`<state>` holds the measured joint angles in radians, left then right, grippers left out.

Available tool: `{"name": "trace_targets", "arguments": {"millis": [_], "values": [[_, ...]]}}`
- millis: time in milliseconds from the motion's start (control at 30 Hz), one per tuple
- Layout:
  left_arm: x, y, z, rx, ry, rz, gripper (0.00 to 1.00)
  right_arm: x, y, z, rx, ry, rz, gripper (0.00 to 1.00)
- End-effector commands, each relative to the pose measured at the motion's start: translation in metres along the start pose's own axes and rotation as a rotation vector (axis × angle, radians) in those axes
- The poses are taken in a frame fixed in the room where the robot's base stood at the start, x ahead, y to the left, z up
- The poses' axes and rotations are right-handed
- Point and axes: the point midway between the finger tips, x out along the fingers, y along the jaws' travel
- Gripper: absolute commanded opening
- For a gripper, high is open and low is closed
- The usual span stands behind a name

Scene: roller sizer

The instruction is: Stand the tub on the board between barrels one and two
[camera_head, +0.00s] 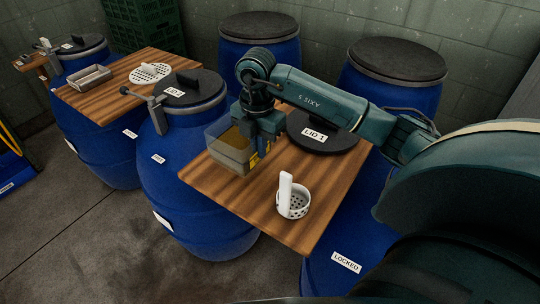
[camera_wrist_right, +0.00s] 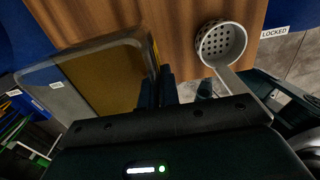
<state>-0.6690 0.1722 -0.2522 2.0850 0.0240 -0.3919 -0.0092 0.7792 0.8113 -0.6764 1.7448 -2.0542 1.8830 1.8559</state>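The tub (camera_head: 231,158) is a clear, open box with yellowish contents. It is at the left end of the near wooden board (camera_head: 278,223), upright, on it or just above it; I cannot tell which. It also fills the left of the right wrist view (camera_wrist_right: 105,82). My right gripper (camera_head: 258,138) comes down on the tub's right side, with its fingers (camera_wrist_right: 158,92) closed on the side wall. The board's left end is next to a blue barrel (camera_head: 190,185) with a dark lid. My left gripper is not in view.
A white perforated cup with a tall handle (camera_head: 293,203) stands on the board's front part. A dark lid marked LID 1 (camera_head: 325,132) lies behind. A second board (camera_head: 90,99) at left holds a tray (camera_head: 90,78) and a perforated disc (camera_head: 150,73). A clamp (camera_head: 157,110) sits on the barrel rim.

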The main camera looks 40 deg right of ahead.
Motion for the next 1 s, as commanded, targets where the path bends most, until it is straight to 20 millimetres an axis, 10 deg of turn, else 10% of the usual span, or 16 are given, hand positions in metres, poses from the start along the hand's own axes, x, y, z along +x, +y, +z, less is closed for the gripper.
{"name": "trace_targets", "arguments": {"millis": [567, 1000], "values": [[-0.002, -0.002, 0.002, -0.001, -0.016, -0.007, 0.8, 0.064, 0.001, 0.0, -0.003, 0.0, 0.003, 0.0], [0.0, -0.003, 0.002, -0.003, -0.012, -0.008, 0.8, 0.07, 0.0, 0.0, -0.004, -0.001, 0.002, 0.08]]}}
